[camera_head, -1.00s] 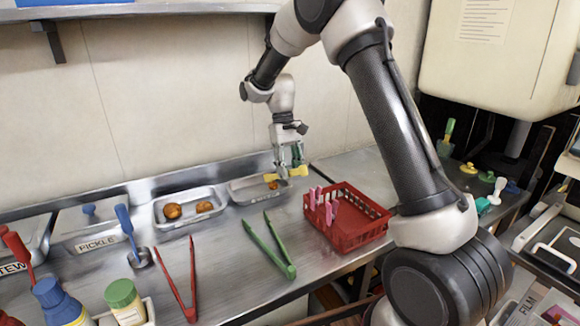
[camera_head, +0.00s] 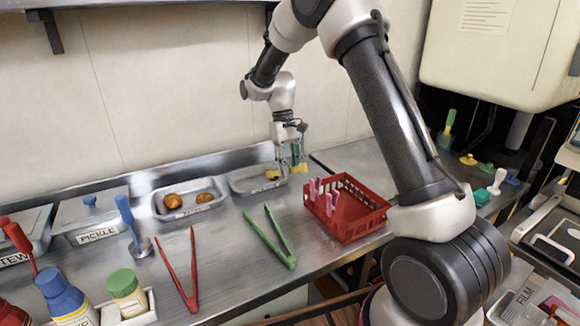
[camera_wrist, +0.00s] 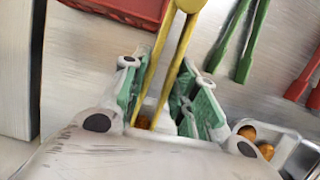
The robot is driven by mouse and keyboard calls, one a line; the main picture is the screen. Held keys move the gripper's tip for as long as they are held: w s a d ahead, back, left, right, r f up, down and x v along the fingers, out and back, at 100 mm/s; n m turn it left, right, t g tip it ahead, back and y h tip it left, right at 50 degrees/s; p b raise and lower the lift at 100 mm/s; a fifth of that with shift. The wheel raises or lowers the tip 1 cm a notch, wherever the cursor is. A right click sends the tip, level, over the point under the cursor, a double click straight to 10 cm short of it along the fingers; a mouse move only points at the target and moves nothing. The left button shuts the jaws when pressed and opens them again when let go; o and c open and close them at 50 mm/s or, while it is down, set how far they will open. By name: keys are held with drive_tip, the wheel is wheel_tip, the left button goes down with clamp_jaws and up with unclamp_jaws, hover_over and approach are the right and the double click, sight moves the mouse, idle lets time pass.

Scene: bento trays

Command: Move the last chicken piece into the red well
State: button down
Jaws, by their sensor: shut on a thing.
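My gripper (camera_head: 291,160) is at the back of the counter, above the right-hand metal tray (camera_head: 245,184). It is shut on yellow tongs (camera_head: 299,169), whose two arms run between the green fingers in the wrist view (camera_wrist: 172,65). Two brown pieces (camera_head: 172,201) lie in the left tray (camera_head: 161,215). I cannot make out a red well apart from the red basket (camera_head: 347,232).
Green tongs (camera_head: 272,240) and red tongs (camera_head: 190,275) lie on the counter in front of the trays. The red basket holds pink items. A lidded pickle container (camera_head: 92,222), a blue-handled tool (camera_head: 130,222) and bottles (camera_head: 62,296) stand at left.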

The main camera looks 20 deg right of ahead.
drive_tip(key=shift+r, duration=0.1)
wheel_tip(320, 180, up, 10)
idle(0.8)
wheel_tip(320, 180, up, 13)
drive_tip(key=s, duration=0.1)
drive_tip(key=shift+d, duration=0.2)
idle(0.4)
drive_tip(key=s+a, duration=0.5)
drive_tip(key=a, duration=0.9)
drive_tip(key=s+a, duration=0.6)
drive_tip(key=a, duration=0.8)
drive_tip(key=s+a+f, duration=0.1)
drive_tip(key=s+a, duration=0.5)
drive_tip(key=a, duration=0.7)
drive_tip(key=shift+a, duration=0.4)
drive_tip(key=shift+r, duration=0.1)
